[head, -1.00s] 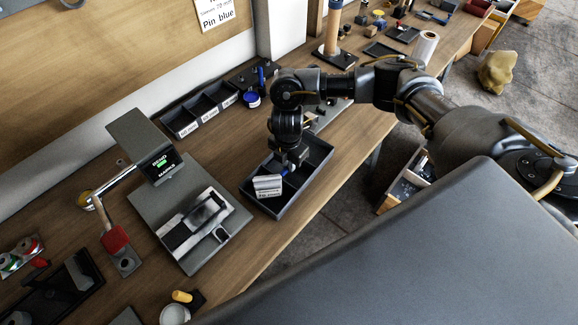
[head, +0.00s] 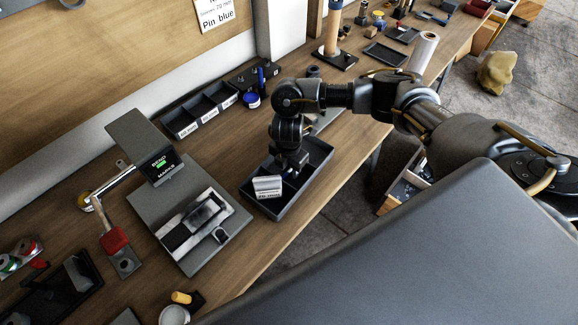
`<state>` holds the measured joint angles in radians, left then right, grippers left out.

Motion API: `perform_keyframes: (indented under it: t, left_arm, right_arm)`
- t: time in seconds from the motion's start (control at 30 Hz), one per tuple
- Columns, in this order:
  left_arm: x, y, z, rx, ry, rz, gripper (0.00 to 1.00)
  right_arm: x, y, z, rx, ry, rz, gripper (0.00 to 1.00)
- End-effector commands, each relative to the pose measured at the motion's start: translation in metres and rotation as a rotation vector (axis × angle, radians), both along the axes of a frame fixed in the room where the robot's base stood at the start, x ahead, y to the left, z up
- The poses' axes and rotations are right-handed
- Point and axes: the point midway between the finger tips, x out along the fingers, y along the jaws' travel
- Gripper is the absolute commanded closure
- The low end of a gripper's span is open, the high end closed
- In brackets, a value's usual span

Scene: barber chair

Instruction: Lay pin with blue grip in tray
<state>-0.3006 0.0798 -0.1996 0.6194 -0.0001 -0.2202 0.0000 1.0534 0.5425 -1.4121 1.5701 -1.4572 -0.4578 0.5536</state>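The black tray (head: 308,190) lies on the workbench near its front edge, with a label on its near end. My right gripper (head: 289,172) points down inside the tray, low over its floor. Its fingertips are dark and small, so I cannot tell whether they are open or shut. The pin with the blue grip is largely hidden at the fingertips, and I cannot make out its outline now. My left gripper is not in view.
A grey bending machine (head: 190,215) with a lit display stands left of the tray. Black labelled bins (head: 200,110), a blue jar (head: 251,100) and an upright blue-topped item (head: 261,78) stand behind.

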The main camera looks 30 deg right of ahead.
Motion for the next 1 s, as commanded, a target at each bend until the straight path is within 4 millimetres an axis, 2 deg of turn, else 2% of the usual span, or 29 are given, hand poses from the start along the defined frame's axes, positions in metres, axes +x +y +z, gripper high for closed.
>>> perform_keyframes:
  t: [0.17,0.5,0.63,0.8,1.0]
  left_arm:
    - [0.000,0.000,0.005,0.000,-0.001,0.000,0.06]
    - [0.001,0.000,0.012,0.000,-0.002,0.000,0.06]
    - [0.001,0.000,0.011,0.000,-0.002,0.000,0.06]
    - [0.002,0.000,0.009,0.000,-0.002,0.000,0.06]
    - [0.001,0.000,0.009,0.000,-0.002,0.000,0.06]
  right_arm:
    - [0.002,0.000,0.014,0.000,-0.005,0.002,0.63]
    - [0.001,0.001,0.083,-0.002,-0.006,0.004,0.63]
    - [0.000,0.002,0.104,-0.002,-0.004,0.002,0.63]
    - [-0.001,0.002,0.119,0.000,-0.002,0.001,0.63]
    - [-0.002,0.002,0.123,0.000,0.001,0.000,0.63]
